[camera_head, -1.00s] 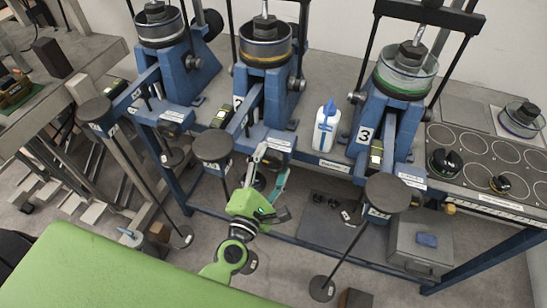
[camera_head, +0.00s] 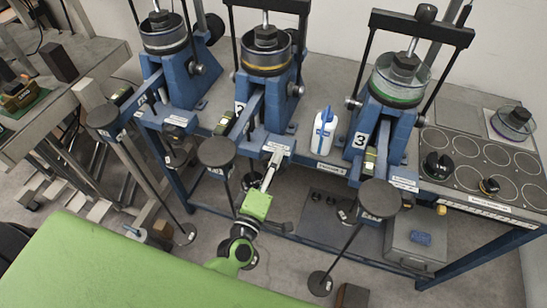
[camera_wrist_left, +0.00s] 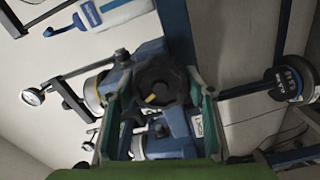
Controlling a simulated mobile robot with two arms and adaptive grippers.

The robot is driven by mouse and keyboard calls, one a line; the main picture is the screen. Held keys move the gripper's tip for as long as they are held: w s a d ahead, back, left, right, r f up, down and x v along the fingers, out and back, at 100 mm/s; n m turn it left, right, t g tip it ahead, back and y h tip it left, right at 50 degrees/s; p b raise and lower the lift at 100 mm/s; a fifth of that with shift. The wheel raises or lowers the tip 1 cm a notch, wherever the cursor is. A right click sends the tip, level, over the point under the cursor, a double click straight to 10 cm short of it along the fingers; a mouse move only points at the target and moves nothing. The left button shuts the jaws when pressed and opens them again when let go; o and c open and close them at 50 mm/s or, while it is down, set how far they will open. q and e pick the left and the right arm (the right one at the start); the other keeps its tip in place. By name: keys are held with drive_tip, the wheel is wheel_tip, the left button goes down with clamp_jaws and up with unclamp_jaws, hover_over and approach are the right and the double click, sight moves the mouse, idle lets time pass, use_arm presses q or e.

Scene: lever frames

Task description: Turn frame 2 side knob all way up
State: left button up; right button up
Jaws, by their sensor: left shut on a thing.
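Frame 2 (camera_head: 264,82) is the blue lever frame in the middle, with a yellow-ringed cup on top and a "2" label. My left gripper (camera_head: 271,165) reaches up to the front edge of the bench at frame 2, just below a white label. In the left wrist view a black lobed knob (camera_wrist_left: 160,82) with a yellow mark sits between the green fingers of my left gripper (camera_wrist_left: 158,100), which is shut on it. In the head view the knob is hidden by the gripper. My right gripper is not in view.
Frame 2's round black weight pan (camera_head: 216,152) hangs left of my gripper. Frame 3 (camera_head: 385,120) stands to the right, with its own pan (camera_head: 379,198) in front. A white bottle (camera_head: 323,132) stands between the two frames. A grey box (camera_head: 414,245) sits lower right.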

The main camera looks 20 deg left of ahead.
use_arm(q)
drive_tip(key=shift+r+m+p, duration=0.2)
drive_tip(key=shift+m+p, duration=0.15)
drive_tip(key=shift+m, duration=0.45)
drive_tip(key=o, duration=1.5)
drive_tip(key=shift+w+f, duration=0.1)
drive_tip(key=shift+f, duration=0.15)
drive_tip(key=s, duration=0.6)
drive_tip(key=shift+a, duration=0.1)
